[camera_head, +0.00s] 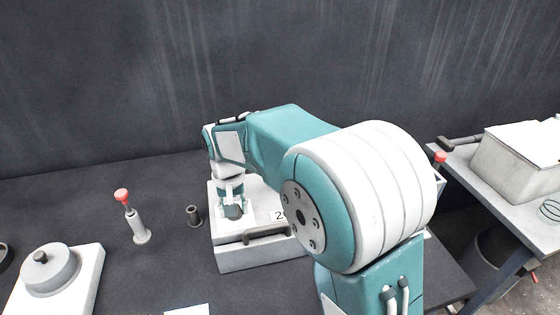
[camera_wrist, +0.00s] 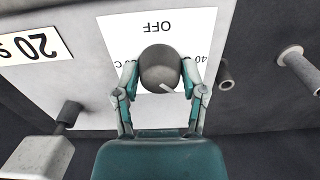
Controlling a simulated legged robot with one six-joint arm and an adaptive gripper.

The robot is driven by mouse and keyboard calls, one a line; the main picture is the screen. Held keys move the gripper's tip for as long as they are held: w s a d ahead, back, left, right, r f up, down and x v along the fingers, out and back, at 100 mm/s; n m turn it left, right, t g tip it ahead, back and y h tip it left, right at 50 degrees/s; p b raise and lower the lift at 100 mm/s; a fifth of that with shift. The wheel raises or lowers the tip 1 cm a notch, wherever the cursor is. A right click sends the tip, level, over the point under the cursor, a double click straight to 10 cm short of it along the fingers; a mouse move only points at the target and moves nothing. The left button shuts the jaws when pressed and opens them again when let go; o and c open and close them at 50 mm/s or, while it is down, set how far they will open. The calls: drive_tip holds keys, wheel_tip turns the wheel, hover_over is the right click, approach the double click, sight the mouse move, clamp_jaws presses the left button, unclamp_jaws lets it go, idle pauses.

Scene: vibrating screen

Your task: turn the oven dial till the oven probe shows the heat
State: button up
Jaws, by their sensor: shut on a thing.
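The oven (camera_head: 232,255) is a light grey box with a dark front handle (camera_head: 268,233), standing on the dark bench. My gripper (camera_head: 234,205) reaches down onto its top; in the wrist view both fingers (camera_wrist: 160,88) close around the round grey dial (camera_wrist: 160,66). A pale mark on the dial points down-right, away from the upside-down word OFF on the white dial plate (camera_wrist: 118,32). A "40" is partly hidden by the right finger. The probe display (camera_wrist: 30,47) shows digits that look like "20"; its last part is cut off or unclear.
Left of the oven stand a small dark cylinder (camera_head: 194,216) and a red-topped plunger (camera_head: 139,228). A round grey piece on a white base (camera_head: 62,280) is at lower left. A side table (camera_head: 500,195) with a grey box (camera_head: 512,165) is at right. My arm hides the oven's right side.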

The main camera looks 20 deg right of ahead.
drive_tip(key=o, duration=0.7)
drive_tip(key=shift+f, duration=0.2)
drive_tip(key=shift+a+r, duration=0.1)
drive_tip(key=shift+r, duration=3.05)
drive_tip(key=o, duration=0.3)
